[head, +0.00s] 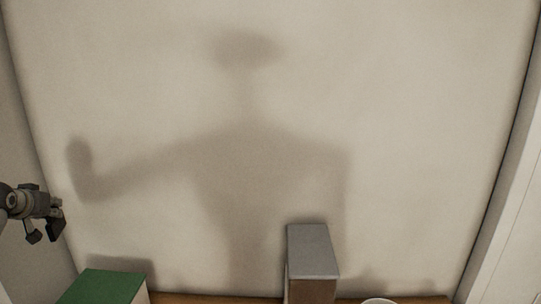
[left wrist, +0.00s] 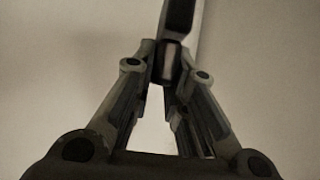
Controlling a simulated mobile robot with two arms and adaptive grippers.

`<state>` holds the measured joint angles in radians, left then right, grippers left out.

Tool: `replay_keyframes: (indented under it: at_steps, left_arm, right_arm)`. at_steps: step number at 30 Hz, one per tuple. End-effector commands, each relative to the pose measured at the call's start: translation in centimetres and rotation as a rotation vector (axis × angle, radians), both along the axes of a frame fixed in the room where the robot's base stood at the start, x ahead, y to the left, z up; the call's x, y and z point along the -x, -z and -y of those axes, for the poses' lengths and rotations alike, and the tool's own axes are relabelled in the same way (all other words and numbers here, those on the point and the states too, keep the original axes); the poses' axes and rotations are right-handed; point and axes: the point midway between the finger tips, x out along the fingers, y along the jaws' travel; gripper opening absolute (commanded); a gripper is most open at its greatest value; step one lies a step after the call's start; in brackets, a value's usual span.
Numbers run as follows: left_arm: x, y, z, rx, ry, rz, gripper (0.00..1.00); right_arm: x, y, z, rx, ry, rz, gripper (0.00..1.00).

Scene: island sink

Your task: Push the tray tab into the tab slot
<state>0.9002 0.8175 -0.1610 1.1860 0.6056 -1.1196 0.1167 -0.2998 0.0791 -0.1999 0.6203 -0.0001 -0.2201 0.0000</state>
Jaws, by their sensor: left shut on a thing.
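My left gripper (head: 50,226) is at the left edge of the head view, raised in front of the pale wall and left of the boxes. In the left wrist view its fingers (left wrist: 168,72) come together on a dark, narrow object (left wrist: 180,16) that extends up past the top of the picture. I cannot tell whether this is the tray tab. No tray or tab slot can be made out in either view. My right gripper is not in view.
A green-topped box (head: 104,286) stands at the lower left. A taller grey-topped block (head: 313,252) stands right of centre on a wooden surface (head: 215,298). A white rounded rim (head: 378,301) shows at the bottom edge. A plain pale wall (head: 420,130) fills the back.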

Motion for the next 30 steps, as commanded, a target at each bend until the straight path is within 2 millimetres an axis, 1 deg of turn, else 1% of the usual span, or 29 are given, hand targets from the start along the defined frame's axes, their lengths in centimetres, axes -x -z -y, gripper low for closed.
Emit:
replay_keyframes:
  at_steps: [5,8,11,14,15,18,24,27,30]
  left_arm:
    - [1.4,0.9,-1.8,0.005,-0.096,0.002,0.0]
    - [2.9,1.6,-3.5,0.006,-0.187,0.0,0.0]
    - [5.3,2.2,-5.6,0.006,-0.317,0.001,0.0]
    - [8.4,2.5,-7.5,0.002,-0.47,0.001,0.0]
    - [9.7,2.6,-8.2,0.002,-0.534,0.001,0.0]
    - [12.7,2.7,-9.3,0.0,-0.683,0.001,0.0]
    - [17.6,2.6,-10.1,0.0,-0.918,0.002,0.0]
    - [19.5,2.5,-10.1,-0.001,-1.011,0.002,0.0]
    - [21.0,2.5,-10.1,-0.001,-1.084,0.002,0.0]
  right_arm:
    - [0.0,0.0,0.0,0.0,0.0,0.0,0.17]
    - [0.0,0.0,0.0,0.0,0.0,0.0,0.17]
    - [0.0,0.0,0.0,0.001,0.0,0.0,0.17]
    - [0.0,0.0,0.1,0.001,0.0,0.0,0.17]
    - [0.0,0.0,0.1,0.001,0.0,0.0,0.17]
    - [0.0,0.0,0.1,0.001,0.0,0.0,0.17]
    - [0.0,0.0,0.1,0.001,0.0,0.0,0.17]
    - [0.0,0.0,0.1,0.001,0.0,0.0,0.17]
    - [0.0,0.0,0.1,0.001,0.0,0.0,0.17]
